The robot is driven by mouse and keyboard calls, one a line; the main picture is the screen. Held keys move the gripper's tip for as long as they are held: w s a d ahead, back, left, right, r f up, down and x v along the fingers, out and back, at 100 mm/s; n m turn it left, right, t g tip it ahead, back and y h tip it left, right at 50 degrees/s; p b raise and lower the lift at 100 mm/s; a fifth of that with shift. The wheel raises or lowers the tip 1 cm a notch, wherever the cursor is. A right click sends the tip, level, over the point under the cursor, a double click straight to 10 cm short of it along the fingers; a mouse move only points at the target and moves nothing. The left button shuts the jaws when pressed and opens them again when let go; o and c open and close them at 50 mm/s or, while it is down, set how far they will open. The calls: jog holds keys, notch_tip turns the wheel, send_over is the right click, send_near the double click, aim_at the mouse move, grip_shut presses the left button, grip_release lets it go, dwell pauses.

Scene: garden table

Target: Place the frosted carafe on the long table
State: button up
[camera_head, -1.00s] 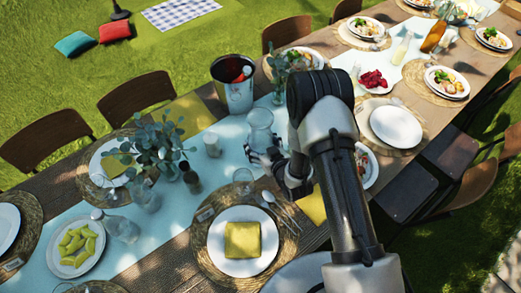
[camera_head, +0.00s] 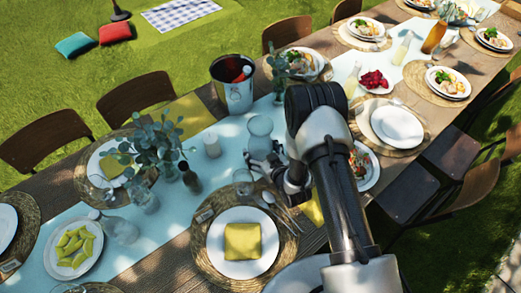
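The pale, translucent frosted carafe (camera_head: 260,128) is upright over the light blue runner near the middle of the long table (camera_head: 160,252). My gripper (camera_head: 262,160) is low over the table, right at the carafe's lower part on the near side. The gripper hides the carafe's base, so I cannot tell whether the base touches the runner. The fingers are small and dark here, and I cannot tell whether they close on the carafe or stand apart from it.
A metal bucket (camera_head: 232,85) with a red-topped bottle stands behind the carafe. A white candle (camera_head: 212,145), a dark bottle (camera_head: 190,178) and a leafy vase (camera_head: 153,150) stand to the left. A wine glass (camera_head: 242,180) and a plate with a yellow napkin (camera_head: 242,240) are in front.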

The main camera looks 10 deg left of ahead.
jog(key=shift+r, duration=0.25)
jog(key=p+v, duration=0.2)
jog(key=v, duration=1)
jog(key=shift+f, duration=0.1)
